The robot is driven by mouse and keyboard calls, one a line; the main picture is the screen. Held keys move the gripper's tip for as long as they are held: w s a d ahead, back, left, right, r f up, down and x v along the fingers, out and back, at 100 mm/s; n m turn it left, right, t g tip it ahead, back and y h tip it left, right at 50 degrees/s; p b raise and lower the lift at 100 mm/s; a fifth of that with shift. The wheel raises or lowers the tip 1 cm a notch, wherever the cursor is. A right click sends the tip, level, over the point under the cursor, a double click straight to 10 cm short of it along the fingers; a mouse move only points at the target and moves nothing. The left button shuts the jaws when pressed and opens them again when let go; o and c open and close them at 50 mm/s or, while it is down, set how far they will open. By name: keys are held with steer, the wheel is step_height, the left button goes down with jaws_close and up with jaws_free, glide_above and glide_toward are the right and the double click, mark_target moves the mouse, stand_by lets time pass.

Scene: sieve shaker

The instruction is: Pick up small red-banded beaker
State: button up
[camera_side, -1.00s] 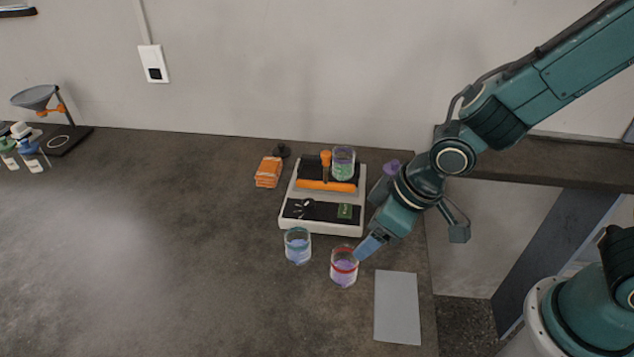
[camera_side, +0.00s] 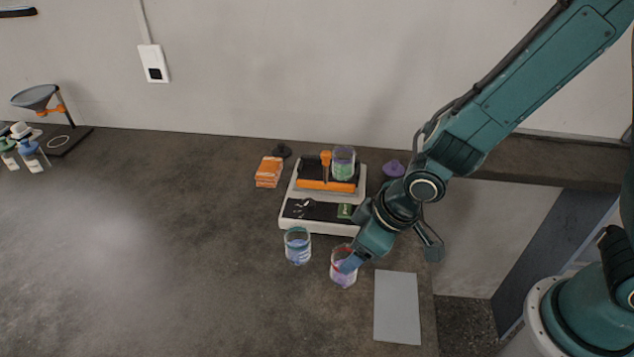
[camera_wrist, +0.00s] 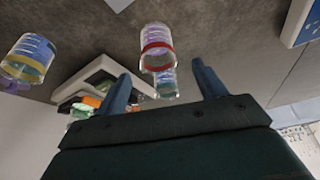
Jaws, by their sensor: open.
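The small red-banded beaker (camera_side: 343,273) stands upright on the bench in front of the shaker, with purplish contents. My gripper (camera_side: 351,263) is at its upper right side in the side view and overlaps its rim. In the wrist view, the red-banded beaker (camera_wrist: 157,48) shows beyond and between the two fingertips of my gripper (camera_wrist: 162,72). The fingers are spread apart, with nothing held. I cannot tell whether a finger touches the glass.
A teal-banded beaker (camera_side: 298,246) stands just left. The shaker (camera_side: 300,222) carries another beaker (camera_side: 343,163). A grey plate (camera_side: 397,307) lies to the right. A yellow-banded beaker (camera_wrist: 28,58) shows in the wrist view.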

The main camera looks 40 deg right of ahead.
mark_target(341, 261)
steer(key=shift+x, duration=1.75)
steer(key=shift+f, duration=0.1)
steer(key=shift+x, duration=2.5)
steer(key=shift+w+d, duration=0.1)
steer(key=shift+d, duration=0.05)
steer(key=c, duration=1.1)
steer(key=shift+r, duration=0.4)
step_height(341, 261, up, 19)
